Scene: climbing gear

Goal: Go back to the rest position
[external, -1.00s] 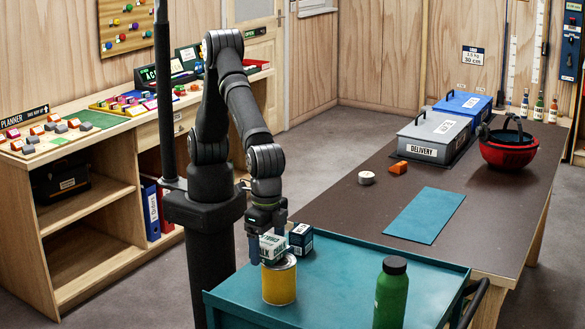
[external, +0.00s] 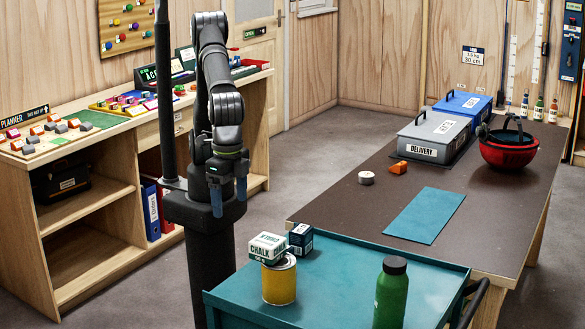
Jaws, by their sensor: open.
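My gripper (external: 229,200) hangs with its fingers pointing down, open and empty. It is in front of my own column, above and to the left of the teal cart (external: 345,262). A white and green chalk box (external: 267,248) rests on top of a yellow tin (external: 279,280) on the cart, apart from my gripper. A dark blue box (external: 301,237) stands just behind the tin.
A green bottle (external: 392,292) stands upright on the cart. The brown table (external: 350,205) holds a teal mat (external: 424,215), a white roll (external: 366,177), an orange block (external: 398,167), lidded boxes (external: 436,138) and a red helmet (external: 508,152). A wooden shelf (external: 95,215) stands at left.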

